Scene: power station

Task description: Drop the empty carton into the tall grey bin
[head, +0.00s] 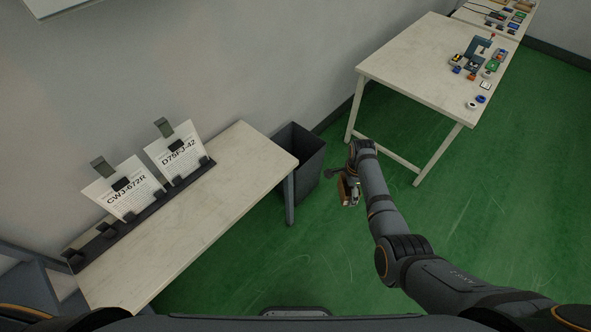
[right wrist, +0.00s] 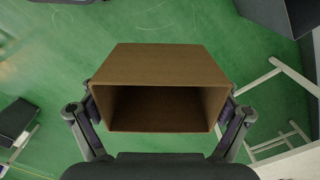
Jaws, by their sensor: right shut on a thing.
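The empty brown carton (right wrist: 160,60) fills the middle of the right wrist view, its open end facing the camera. My right gripper (right wrist: 160,108) is shut on it, with one finger against each side. In the head view the carton (head: 352,190) is small and partly hidden by my right gripper (head: 347,185), held over the green floor. The tall grey bin (head: 312,168) stands on the floor against the wall, left of the gripper and apart from it. A dark grey shape at the top right of the right wrist view looks like the bin (right wrist: 285,14). My left gripper is not in view.
A pale table (head: 215,205) with two clipped paper sheets stands left of the bin, its corner close to the bin's rim. Another table (head: 405,75) with several small parts stands at the upper right. Green floor is clear between them.

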